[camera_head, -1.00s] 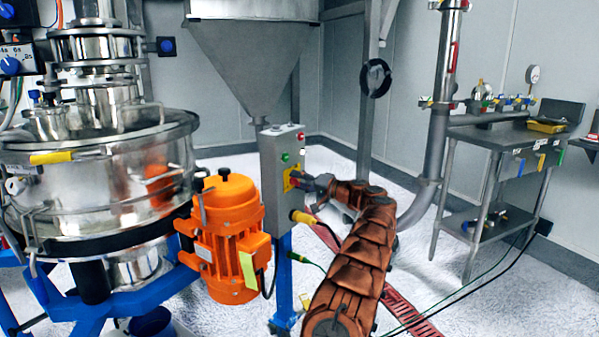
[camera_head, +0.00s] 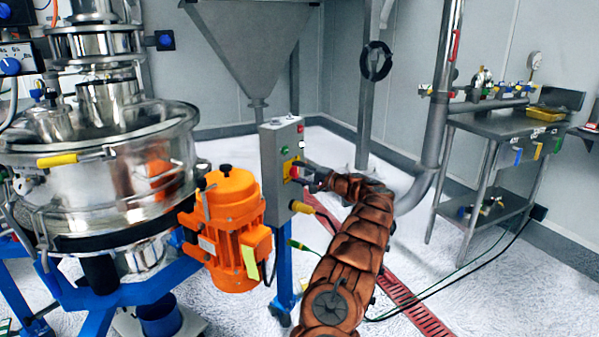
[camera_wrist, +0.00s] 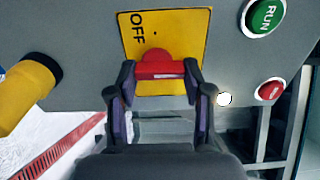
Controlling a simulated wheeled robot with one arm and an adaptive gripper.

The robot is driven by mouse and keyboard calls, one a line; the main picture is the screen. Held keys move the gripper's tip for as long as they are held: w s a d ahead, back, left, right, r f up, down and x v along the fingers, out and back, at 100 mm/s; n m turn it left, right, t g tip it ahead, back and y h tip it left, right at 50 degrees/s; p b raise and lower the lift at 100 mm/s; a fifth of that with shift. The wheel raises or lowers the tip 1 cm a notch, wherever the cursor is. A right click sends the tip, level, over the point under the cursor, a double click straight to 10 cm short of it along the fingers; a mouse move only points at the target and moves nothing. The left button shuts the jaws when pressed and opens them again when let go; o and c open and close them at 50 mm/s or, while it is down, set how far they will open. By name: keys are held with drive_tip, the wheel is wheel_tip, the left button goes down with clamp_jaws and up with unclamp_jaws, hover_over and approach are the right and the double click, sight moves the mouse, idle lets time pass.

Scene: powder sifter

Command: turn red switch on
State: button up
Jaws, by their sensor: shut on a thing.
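The red switch (camera_wrist: 160,66) is a rotary knob on a yellow plate (camera_wrist: 188,22) marked "OFF", on the face of the grey control box. In the wrist view my gripper (camera_wrist: 160,84) has one finger on each side of the red knob and is shut on it. In the head view my gripper (camera_head: 309,178) reaches the front of the grey control box (camera_head: 272,165), at the yellow plate (camera_head: 291,168).
A green RUN button (camera_wrist: 264,16) and a red button (camera_wrist: 271,89) sit right of the plate. A yellow-ended plug (camera_wrist: 25,92) sticks out at left. An orange motor (camera_head: 232,225) stands left of the box, and a steel table (camera_head: 500,135) stands at right.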

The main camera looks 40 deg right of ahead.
idle(0.3)
drive_tip(key=o, duration=1.2)
drive_tip(key=shift+c, duration=0.2)
drive_tip(key=v, duration=1.2)
